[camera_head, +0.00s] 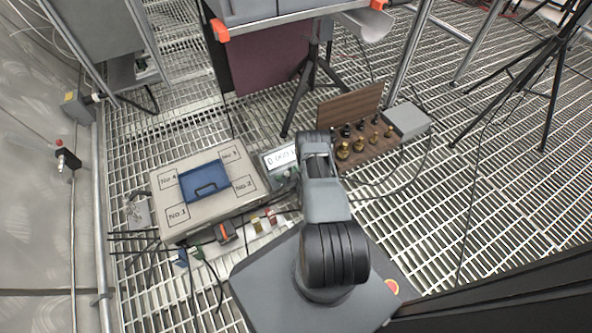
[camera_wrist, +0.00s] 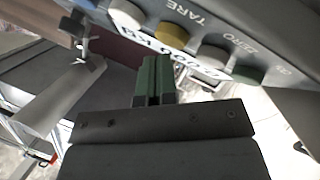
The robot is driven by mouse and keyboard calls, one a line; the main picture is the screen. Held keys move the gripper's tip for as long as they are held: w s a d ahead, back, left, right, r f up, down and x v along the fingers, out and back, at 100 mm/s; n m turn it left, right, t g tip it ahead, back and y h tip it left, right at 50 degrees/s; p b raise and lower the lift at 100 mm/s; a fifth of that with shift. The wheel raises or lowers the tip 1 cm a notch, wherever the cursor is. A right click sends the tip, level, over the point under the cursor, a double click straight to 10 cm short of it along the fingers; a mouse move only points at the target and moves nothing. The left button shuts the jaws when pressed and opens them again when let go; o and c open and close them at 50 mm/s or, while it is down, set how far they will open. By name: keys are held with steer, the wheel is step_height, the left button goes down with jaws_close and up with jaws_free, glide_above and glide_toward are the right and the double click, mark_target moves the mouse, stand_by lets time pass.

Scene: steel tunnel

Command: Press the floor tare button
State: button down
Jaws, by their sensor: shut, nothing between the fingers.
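The scale indicator (camera_head: 280,158) stands beside the floor scale in the head view, its display lit and partly hidden by my arm. In the wrist view the indicator panel (camera_wrist: 225,18) crosses the top, tilted, with a row of round buttons. The yellowish button (camera_wrist: 173,35) is nearest the TARE label.
The floor scale (camera_head: 160,182) has corners marked No.1 to No.4 and carries a blue block (camera_head: 205,180). A wooden case (camera_head: 350,104) of brass weights stands right of my arm. Cables and small parts lie on the grating. Tripod legs (camera_head: 545,90) stand at the right.

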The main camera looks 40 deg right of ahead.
steer(key=shift+r, duration=0.1)
steer(key=s+r+p, duration=0.2)
steer(key=r+p, duration=0.1)
steer(key=s+r+p, duration=0.1)
steer(key=p, duration=0.1)
steer(key=shift+s+a+r, duration=0.2)
steer(key=shift+s+r, duration=0.05)
steer(key=shift+r, duration=0.1)
stand_by(0.9)
